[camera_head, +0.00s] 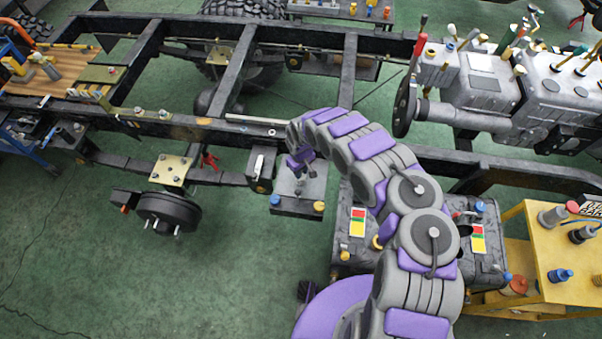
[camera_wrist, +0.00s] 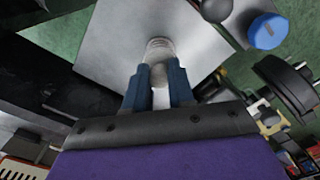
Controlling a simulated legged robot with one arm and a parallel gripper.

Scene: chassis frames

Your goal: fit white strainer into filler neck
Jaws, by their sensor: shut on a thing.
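My gripper (camera_wrist: 158,78) has its two blue fingers shut on a small whitish piece (camera_wrist: 158,74), which looks like the white strainer. Just past the fingertips is a pale, ribbed round part (camera_wrist: 159,46) over the grey top of a box-like tank (camera_wrist: 115,40). I cannot tell whether this part is the filler neck or more of the strainer, nor whether the held piece touches it. In the head view my gripper (camera_head: 301,162) is tilted down right above the grey tank (camera_head: 308,190). The held piece and the neck are not clear there.
The dark chassis rail (camera_head: 225,128) runs close behind. A hub with studs (camera_head: 168,211) is to the left. Green floor (camera_head: 230,270) is open in front.

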